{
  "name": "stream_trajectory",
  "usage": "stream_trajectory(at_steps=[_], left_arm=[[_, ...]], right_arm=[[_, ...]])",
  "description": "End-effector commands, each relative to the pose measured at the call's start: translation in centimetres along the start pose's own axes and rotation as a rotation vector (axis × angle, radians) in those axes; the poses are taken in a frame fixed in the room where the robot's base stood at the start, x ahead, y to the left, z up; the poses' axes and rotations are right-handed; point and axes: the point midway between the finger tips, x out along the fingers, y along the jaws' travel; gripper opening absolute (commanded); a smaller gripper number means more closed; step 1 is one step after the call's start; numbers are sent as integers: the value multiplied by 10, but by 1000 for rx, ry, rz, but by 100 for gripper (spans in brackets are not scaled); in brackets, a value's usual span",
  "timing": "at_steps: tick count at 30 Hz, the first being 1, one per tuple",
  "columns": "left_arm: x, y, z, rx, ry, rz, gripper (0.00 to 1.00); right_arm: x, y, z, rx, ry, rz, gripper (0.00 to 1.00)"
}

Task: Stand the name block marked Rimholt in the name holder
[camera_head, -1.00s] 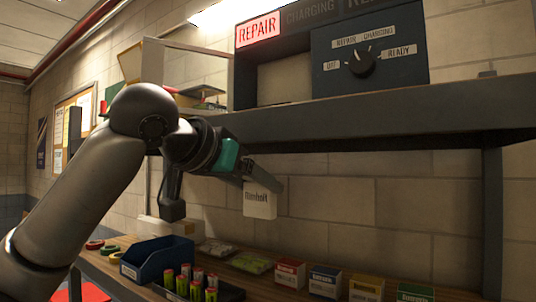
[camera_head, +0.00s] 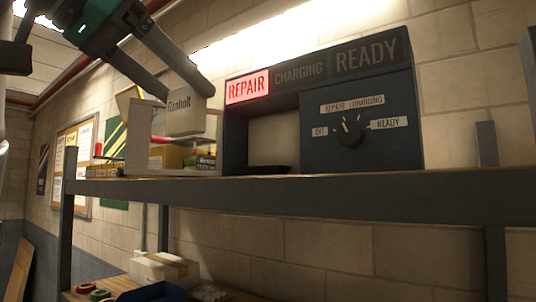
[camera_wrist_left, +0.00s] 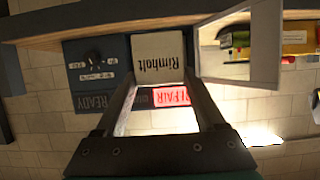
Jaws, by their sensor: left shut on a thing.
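The white name block (camera_head: 187,112), marked Rimholt, is held upright and slightly tilted between the fingertips of my left gripper (camera_head: 186,94). In the left wrist view the block (camera_wrist_left: 160,57) shows its lettering, with my left gripper (camera_wrist_left: 160,84) closed on its edges. The block hangs above the shelf, to the left of the dark cabinet (camera_head: 308,128), which has an open bay under its lit REPAIR sign. A low dark piece (camera_head: 268,169) lies at the bay's floor; I cannot tell if it is the name holder. My right gripper is not in view.
The shelf (camera_head: 330,196) carries the cabinet, with a knob (camera_head: 350,133) on its front. A white upright frame (camera_head: 140,137) and several small boxes stand left of the bay. Below is a bench with a blue bin (camera_head: 152,292) and a white box (camera_head: 163,268).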

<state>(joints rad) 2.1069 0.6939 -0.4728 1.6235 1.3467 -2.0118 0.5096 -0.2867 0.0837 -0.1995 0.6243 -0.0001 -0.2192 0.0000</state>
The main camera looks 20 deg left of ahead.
Motion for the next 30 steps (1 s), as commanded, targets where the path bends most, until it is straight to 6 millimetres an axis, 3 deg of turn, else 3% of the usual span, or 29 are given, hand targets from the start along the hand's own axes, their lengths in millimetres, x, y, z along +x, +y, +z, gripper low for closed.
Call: stream_trajectory(at_steps=[6,15,23,27,30], left_arm=[[49,0,-22,-1,-9,3,16],[117,1,-50,-1,-5,2,16],[140,0,-58,0,-3,1,16],[163,1,-68,-1,-7,2,16],[167,-1,-48,0,-3,0,16]], right_arm=[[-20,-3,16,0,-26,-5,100],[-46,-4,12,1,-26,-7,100],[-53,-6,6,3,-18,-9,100],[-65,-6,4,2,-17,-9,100],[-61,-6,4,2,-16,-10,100]])
